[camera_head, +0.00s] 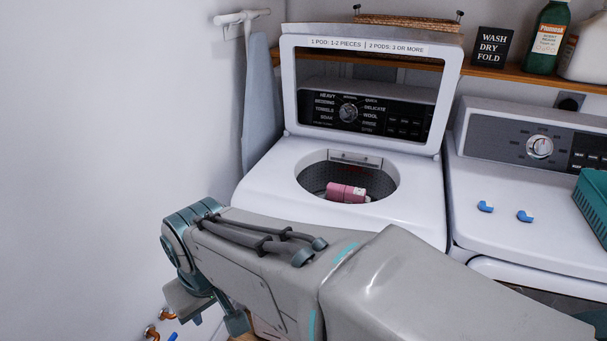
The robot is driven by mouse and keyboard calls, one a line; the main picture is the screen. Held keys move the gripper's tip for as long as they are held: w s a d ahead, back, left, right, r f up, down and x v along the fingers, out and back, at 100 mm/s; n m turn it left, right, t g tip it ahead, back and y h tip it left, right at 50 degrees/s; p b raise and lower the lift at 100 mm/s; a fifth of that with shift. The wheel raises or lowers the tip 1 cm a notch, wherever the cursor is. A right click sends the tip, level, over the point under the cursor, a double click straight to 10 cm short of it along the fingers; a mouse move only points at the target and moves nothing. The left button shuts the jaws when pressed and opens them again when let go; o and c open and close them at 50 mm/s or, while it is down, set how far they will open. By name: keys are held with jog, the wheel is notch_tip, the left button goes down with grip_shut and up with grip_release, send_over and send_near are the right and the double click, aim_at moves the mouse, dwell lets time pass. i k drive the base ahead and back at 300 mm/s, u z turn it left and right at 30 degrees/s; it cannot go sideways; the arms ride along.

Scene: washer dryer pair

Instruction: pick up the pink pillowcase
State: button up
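The pink pillowcase (345,192) is a small rolled pink bundle. It lies inside the open tub of the left, top-loading washer (280,190), near the front right of the round opening. A pale patch shows at its right end. The washer lid (296,85) stands raised behind the opening. My arm crosses the front of the view from the lower right to the left, below and in front of the washer. It bends down at the left. My gripper cannot be made out in the head view, so its state is not shown.
A dryer (470,185) stands at right with two blue pods (485,206) and a teal basket (592,205) on top. A shelf (510,74) holds a sign (493,47) and bottles (547,38). An ironing board (261,110) hangs by the left wall.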

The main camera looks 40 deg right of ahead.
aim_at(336, 192)
jog(key=z, duration=0.7)
jog(key=i, duration=0.8)
jog(key=z, duration=1.15)
jog(key=i, duration=0.3)
jog(key=z, duration=0.3)
